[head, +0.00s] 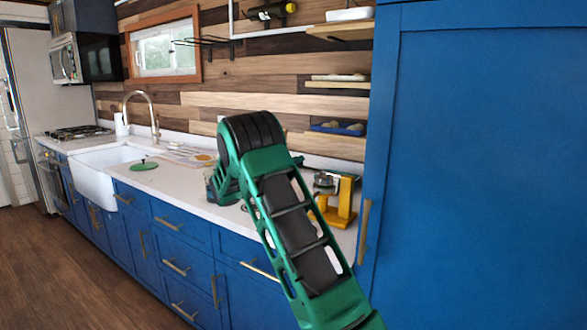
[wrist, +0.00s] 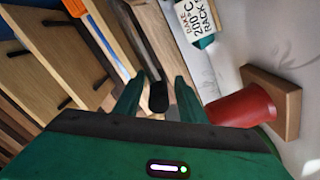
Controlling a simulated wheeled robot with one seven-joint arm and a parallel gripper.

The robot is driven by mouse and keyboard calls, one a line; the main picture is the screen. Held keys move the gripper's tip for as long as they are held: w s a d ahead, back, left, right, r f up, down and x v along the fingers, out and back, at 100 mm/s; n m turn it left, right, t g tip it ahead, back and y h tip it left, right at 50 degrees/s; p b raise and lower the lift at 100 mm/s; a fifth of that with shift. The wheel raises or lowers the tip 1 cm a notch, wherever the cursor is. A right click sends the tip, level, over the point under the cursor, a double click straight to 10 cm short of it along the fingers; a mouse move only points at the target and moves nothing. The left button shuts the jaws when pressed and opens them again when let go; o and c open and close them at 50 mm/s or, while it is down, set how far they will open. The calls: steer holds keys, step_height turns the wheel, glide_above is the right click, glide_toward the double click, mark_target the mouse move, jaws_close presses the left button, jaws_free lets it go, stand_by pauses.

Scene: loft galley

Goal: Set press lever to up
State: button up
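A yellow stand with a grey metal upper part (head: 338,198), which looks like the press, stands on the counter at the right end, beside the tall blue cabinet. My green gripper (head: 222,188) is left of it, mostly hidden behind my arm in the head view. In the wrist view my gripper (wrist: 158,100) has its two fingers apart. A black rounded knob (wrist: 158,97) shows in the gap between the fingertips, and no finger appears to touch it. I cannot tell whether this knob is the lever's end, nor the lever's position.
In the wrist view a red cup-like thing (wrist: 243,106) and a brown block (wrist: 272,102) lie right of the fingers. A white label (wrist: 195,18) is above. The tall blue cabinet (head: 480,160) bounds the counter. A green disc (head: 144,166) lies near the sink (head: 97,183).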

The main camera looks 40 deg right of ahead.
steer(key=shift+w+d, duration=0.15)
steer(key=shift+d, duration=0.35)
jaws_close()
steer(key=shift+r, duration=0.25)
